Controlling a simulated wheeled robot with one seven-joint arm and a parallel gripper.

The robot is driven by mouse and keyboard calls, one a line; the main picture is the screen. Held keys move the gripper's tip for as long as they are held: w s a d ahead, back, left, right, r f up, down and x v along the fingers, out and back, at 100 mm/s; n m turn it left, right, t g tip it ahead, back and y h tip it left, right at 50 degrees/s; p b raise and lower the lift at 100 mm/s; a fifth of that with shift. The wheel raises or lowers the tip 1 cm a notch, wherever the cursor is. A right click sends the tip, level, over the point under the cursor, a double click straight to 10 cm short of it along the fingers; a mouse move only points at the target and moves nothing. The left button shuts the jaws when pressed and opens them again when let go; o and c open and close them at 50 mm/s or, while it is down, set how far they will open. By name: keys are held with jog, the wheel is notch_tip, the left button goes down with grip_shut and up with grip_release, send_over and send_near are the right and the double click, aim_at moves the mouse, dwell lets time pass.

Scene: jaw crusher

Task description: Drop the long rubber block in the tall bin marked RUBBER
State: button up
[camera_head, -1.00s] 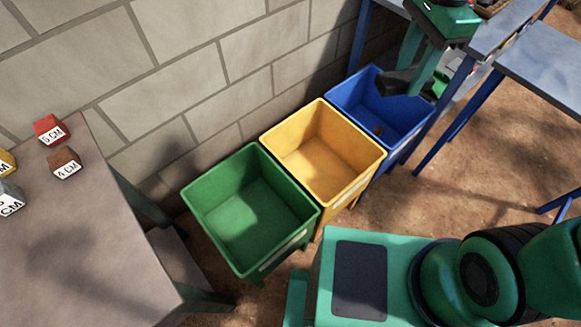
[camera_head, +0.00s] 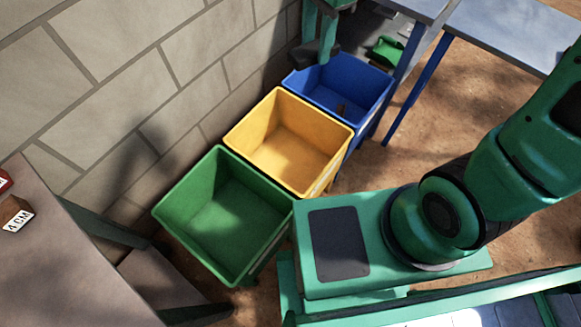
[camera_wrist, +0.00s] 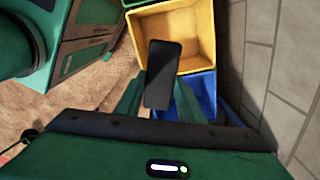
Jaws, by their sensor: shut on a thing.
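My gripper (camera_wrist: 160,98) is shut on the long black rubber block (camera_wrist: 164,68), its two green fingers on either side of it. In the wrist view the block's far end overlaps the yellow bin (camera_wrist: 212,38), with the blue bin (camera_wrist: 205,88) beyond the fingers. In the head view the block (camera_head: 309,55) hangs at the far left edge of the blue bin (camera_head: 345,85), below my fingers. The yellow bin (camera_head: 293,135) is in the middle and the green bin (camera_head: 225,215) is nearest. No RUBBER marking is readable.
A block-work wall (camera_head: 130,75) runs behind the bins. A grey table (camera_head: 60,270) with a brown 4 CM block (camera_head: 14,213) stands at the left. A blue-legged table (camera_head: 500,35) stands at the upper right. A small dark thing (camera_head: 342,109) lies in the blue bin.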

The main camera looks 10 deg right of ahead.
jog(key=w+a+f+n, duration=0.1)
jog(key=w+a+f, duration=0.15)
jog(key=f, duration=0.95)
jog(key=w+a+f+n, duration=0.1)
jog(key=a+f, duration=0.3)
jog(key=f, duration=0.8)
jog(key=w+a+f+n, duration=0.1)
jog(key=w+a+f, duration=0.15)
jog(key=f, duration=1.05)
jog(key=n, duration=0.1)
send_over(305, 169)
notch_tip(305, 169, down, 21)
jog(key=shift+d+f, duration=0.1)
jog(key=shift+f, duration=1.95)
jog(key=o, duration=1.3)
jog(key=shift+f, duration=0.1)
jog(key=shift+c, duration=0.2)
